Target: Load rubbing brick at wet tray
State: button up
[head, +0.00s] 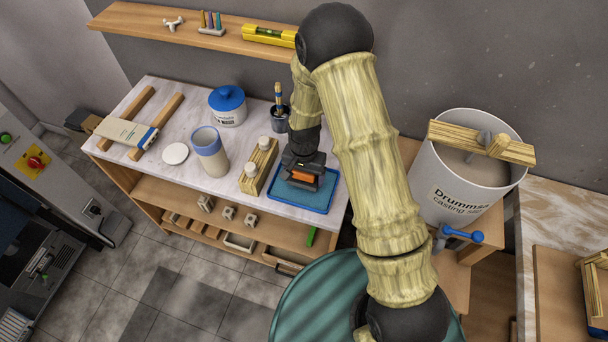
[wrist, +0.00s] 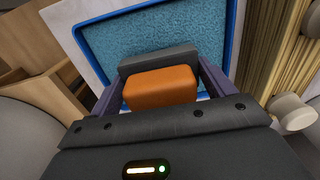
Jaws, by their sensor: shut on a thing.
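The wet tray (head: 318,203) is a shallow blue tray with a blue speckled pad, at the front right of the marble-topped bench. It also shows in the wrist view (wrist: 155,35), with its blue rim around the pad. My gripper (head: 303,175) is over the tray, pointing down. It is shut on the rubbing brick (wrist: 163,88), a block with an orange part and a dark grey part (wrist: 158,60). The orange part also shows in the head view (head: 306,177). I cannot tell whether the brick touches the pad. The fingers hide its sides.
A wooden mould (head: 260,167) with white knobs stands just left of the tray. A dark cup with brushes (head: 276,121), a grey-and-blue jar (head: 209,153) and a blue-lidded tub (head: 228,107) stand behind and left. A large casting-slip drum (head: 465,180) is at right.

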jog(key=shift+r+p, duration=1.75)
jog(key=shift+r, duration=0.9)
jog(key=shift+f, duration=0.1)
